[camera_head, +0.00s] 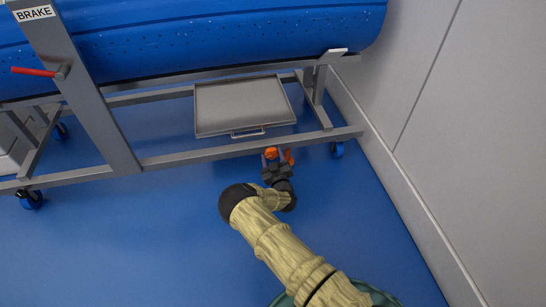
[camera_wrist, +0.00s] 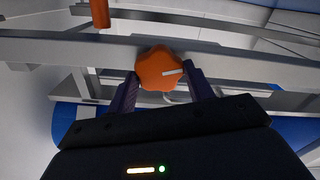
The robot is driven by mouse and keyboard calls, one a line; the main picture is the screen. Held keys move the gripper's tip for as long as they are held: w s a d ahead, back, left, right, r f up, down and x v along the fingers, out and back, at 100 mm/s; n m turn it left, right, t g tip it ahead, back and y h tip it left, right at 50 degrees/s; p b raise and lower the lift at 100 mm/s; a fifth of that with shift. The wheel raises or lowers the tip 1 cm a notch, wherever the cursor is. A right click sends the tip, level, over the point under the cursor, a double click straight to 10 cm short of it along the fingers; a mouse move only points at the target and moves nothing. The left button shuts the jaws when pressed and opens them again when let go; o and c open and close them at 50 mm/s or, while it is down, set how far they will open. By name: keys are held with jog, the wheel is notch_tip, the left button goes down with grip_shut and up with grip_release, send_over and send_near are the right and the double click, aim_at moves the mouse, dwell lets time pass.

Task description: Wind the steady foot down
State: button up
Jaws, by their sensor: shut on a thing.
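An orange lobed knob (camera_wrist: 158,66) with a pale mark on its face sits at the grey frame rail, in the middle of the wrist view. My gripper (camera_wrist: 161,78) has a dark finger on each side of the knob and is shut on it. In the head view my gripper (camera_head: 278,164) is low at the front rail of the carrier, with the orange knob (camera_head: 271,153) at its tip. The foot itself cannot be made out; the knob and my gripper hide what lies behind them.
A blue tub (camera_head: 220,38) lies on the grey frame (camera_head: 200,157), which has castors (camera_head: 337,149). A metal tray (camera_head: 243,106) is under it. A red lever (camera_head: 38,72) is below the BRAKE sign (camera_head: 35,13). A wall (camera_head: 440,130) stands right; blue floor (camera_head: 120,240) is clear left.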

jog(key=n+p, duration=0.1)
jog(key=n, duration=0.7)
jog(key=shift+a+f+n, duration=0.1)
jog(key=shift+f+n, duration=0.05)
jog(key=shift+n, duration=0.25)
jog(key=n, duration=0.5)
jog(key=shift+f, duration=0.1)
jog(key=shift+n+b, duration=0.5)
jog(key=shift+n, duration=1.6)
jog(key=o, duration=1)
